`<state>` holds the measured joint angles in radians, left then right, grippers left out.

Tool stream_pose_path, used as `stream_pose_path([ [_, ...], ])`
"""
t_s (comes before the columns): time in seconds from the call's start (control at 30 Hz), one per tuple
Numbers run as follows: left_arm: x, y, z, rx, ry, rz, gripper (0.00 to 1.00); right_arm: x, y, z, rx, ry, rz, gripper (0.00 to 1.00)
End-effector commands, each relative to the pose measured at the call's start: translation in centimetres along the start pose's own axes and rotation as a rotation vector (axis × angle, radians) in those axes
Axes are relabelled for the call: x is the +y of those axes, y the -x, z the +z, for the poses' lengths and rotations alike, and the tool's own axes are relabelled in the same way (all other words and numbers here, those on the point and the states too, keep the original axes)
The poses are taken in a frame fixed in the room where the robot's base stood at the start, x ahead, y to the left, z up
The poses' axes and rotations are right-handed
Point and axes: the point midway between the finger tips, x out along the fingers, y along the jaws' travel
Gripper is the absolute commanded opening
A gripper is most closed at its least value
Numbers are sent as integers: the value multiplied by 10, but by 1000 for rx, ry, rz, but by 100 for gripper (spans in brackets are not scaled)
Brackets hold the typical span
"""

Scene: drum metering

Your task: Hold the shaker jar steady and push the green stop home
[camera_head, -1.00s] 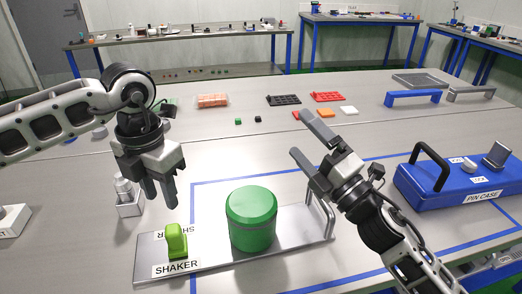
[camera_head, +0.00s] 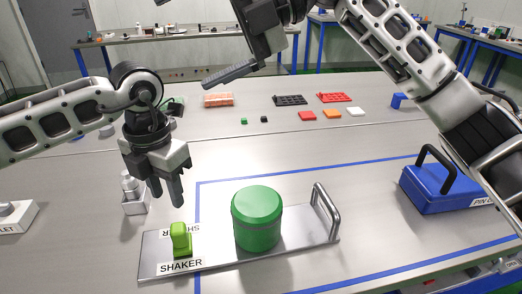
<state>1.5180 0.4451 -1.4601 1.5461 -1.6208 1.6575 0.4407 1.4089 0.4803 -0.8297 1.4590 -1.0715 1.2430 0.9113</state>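The shaker jar (camera_head: 257,219) is a green cylinder with a lid, upright on a grey metal plate (camera_head: 212,257) with a SHAKER label. The bright green stop (camera_head: 180,240) stands at the plate's left end, left of the jar and apart from it. My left gripper (camera_head: 167,196) points down just above and left of the stop, touching nothing. A small gap shows between its fingers, and it is empty.
A metal handle (camera_head: 325,212) rises at the plate's right end. A blue case (camera_head: 440,190) sits at right, partly behind my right arm. Small coloured trays lie farther back. The table behind the jar is clear.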

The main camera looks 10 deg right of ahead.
Motion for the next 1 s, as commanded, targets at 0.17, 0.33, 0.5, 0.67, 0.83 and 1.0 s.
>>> stream_pose_path([
  [0.17,0,0,0,0,0,0,36,-47,-8,-2,24,116,-366,100],
  [0.33,0,0,0,0,0,0,36,-110,-13,-5,127,319,-661,100],
  [0.5,0,0,0,0,0,0,36,-168,-8,-11,305,525,-936,100],
  [0.67,0,0,0,0,0,0,36,-199,2,-14,446,644,-1098,100],
  [0.83,0,0,0,0,0,0,36,-216,1,-16,487,670,-1135,100],
  [1.0,0,0,0,0,0,0,36,-242,-9,-16,486,667,-1133,100],
])
